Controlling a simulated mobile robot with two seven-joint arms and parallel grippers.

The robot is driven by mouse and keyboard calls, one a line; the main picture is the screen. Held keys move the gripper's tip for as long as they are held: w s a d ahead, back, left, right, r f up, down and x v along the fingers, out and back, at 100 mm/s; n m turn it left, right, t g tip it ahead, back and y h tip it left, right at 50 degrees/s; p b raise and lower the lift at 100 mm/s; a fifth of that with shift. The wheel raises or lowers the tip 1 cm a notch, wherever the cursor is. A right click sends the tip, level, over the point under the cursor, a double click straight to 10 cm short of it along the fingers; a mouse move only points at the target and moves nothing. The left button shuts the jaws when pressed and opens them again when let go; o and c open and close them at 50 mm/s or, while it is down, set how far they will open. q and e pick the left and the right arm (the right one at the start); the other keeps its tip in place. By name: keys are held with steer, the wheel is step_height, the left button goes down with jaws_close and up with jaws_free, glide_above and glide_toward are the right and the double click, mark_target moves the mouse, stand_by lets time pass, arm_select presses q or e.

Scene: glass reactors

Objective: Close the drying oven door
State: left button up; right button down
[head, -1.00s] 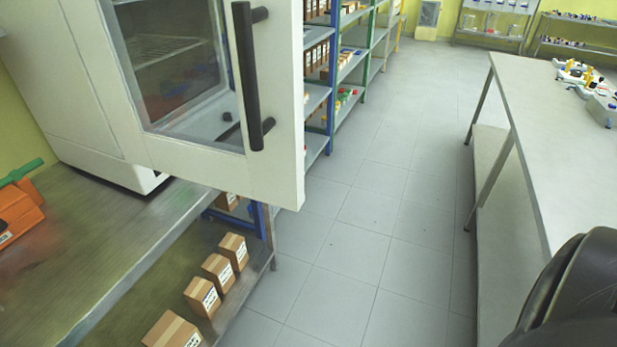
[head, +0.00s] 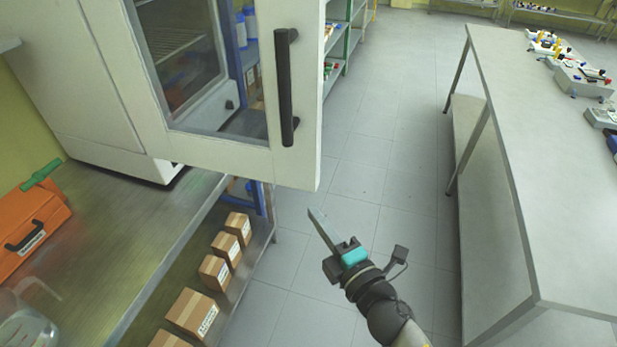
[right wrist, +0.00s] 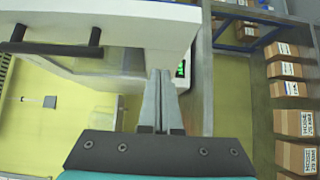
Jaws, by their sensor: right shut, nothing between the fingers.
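The drying oven (head: 62,75) is a white cabinet on the metal bench at the left. Its door (head: 235,160) stands open, swung out past the bench edge towards the aisle, with a glass pane and a black vertical handle (head: 286,88). My right gripper (head: 314,212) is shut and empty, below and slightly right of the door's lower corner, apart from it in the head view. In the right wrist view, its shut fingers (right wrist: 160,72) point towards the door (right wrist: 120,20), with the handle (right wrist: 50,48) at upper left and a green display (right wrist: 181,69) near the tips. My left gripper is not in view.
The metal bench (head: 120,235) holds an orange case (head: 30,232) and a glass vessel at lower left. Cardboard boxes (head: 215,272) sit on the shelf below. A long table (head: 530,170) stands at right. The tiled aisle (head: 390,150) between is clear.

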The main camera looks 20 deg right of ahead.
glide_toward(297, 169)
steer(key=w+a, duration=0.2)
steer(key=a, duration=0.2)
steer(key=w+d, duration=0.1)
steer(key=w+d+p, duration=0.1)
steer(key=shift+w, duration=0.4)
steer(key=shift+w+d, duration=0.3)
steer(key=shift+w, duration=0.2)
